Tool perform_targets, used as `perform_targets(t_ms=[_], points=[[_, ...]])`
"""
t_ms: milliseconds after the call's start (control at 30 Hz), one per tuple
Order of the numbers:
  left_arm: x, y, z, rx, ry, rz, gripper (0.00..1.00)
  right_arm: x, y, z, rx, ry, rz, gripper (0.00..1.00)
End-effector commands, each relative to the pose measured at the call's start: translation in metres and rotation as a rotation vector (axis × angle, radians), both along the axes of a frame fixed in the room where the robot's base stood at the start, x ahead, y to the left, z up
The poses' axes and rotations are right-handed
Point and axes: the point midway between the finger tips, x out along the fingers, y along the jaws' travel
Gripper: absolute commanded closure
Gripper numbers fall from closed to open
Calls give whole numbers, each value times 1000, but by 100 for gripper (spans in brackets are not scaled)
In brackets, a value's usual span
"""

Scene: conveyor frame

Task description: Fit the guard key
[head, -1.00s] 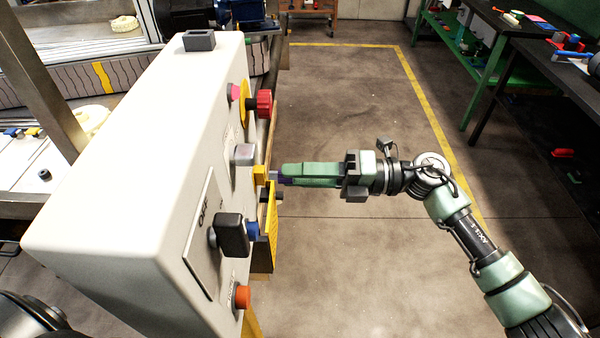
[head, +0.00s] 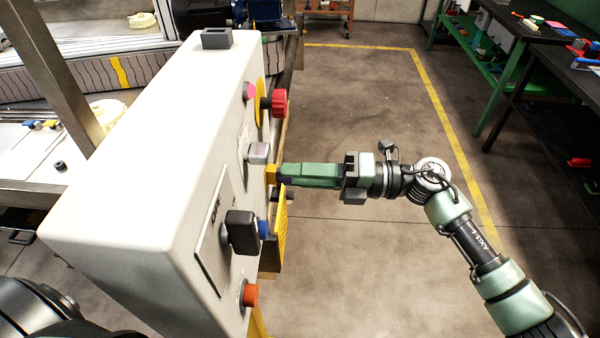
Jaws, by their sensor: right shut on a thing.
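The control box (head: 130,165) stands left of centre, with its panel facing right. A small yellow block (head: 271,174), which looks like the guard switch, sticks out of the panel below a grey square part (head: 258,152). My right gripper (head: 284,174) comes in from the right with green fingers, its tips right at the yellow block. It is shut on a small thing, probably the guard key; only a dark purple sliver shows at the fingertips. The fingers hide the rest, so I cannot tell whether the key is inside the block. My left gripper is not in view.
A red knob (head: 279,102) with a yellow collar sticks out above the block. A black rotary handle (head: 242,232), a yellow tag (head: 281,228) and an orange button (head: 250,295) are below. The floor right of the box is clear; green-framed benches stand at upper right.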

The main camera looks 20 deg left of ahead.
Motion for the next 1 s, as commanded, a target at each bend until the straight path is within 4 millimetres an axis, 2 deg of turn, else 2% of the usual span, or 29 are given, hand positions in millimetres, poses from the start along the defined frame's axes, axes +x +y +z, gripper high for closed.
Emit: perform_targets(t_ms=[100,133,200,567,667,1000], points=[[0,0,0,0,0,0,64,0,1,1,1,-1,0,100],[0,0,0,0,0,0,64,0,1,1,2,0,1,68],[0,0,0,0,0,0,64,0,1,1,2,0,1,51],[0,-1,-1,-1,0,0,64,1,-3,-1,0,0,0,51],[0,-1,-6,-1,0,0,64,4,-13,-2,1,0,-2,51],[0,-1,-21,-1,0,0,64,19,-65,-2,-1,-1,0,51]])
